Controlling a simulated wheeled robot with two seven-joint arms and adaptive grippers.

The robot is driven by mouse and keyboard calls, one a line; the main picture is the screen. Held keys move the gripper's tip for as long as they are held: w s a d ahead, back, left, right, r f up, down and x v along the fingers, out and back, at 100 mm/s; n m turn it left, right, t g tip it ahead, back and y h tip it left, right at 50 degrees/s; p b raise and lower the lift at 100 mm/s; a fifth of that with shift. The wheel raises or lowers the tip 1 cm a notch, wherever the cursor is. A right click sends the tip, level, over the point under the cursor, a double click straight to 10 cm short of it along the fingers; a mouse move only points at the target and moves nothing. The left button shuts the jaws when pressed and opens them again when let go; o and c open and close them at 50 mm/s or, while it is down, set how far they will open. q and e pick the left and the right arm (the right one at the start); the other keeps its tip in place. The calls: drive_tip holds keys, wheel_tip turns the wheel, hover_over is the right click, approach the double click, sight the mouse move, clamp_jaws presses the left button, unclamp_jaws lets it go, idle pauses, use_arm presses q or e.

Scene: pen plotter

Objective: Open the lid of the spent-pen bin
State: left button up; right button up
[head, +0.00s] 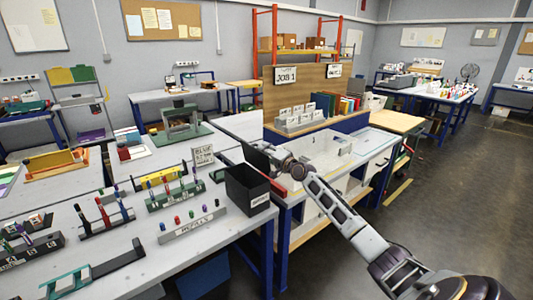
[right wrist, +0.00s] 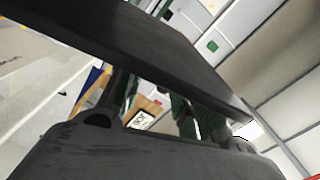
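The spent-pen bin (head: 246,190) is a black open-topped box with a white label, standing at the right end of the near table. Its dark lid (head: 257,157) stands raised and steeply tilted above the bin's far side. My right gripper (head: 278,162) is at the lid's right side, very close to it; I cannot tell if they touch. In the right wrist view the lid (right wrist: 130,50) crosses the picture as a broad dark plate, just beyond the gripper's dark body, and hides the fingertips. My left gripper is not in view.
A rack of pens (head: 175,195) and a block labelled REFILLS (head: 192,225) stand left of the bin. A pale tray (head: 325,155) lies on the bench behind my right arm. Open floor (head: 460,200) lies to the right.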

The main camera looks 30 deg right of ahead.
drive_tip(key=shift+r, duration=0.1)
drive_tip(key=shift+s, duration=0.15)
drive_tip(key=s, duration=1.1)
drive_tip(key=shift+s+d, duration=0.3)
drive_tip(key=shift+d, duration=0.15)
idle(0.5)
drive_tip(key=shift+f, duration=0.2)
idle(0.5)
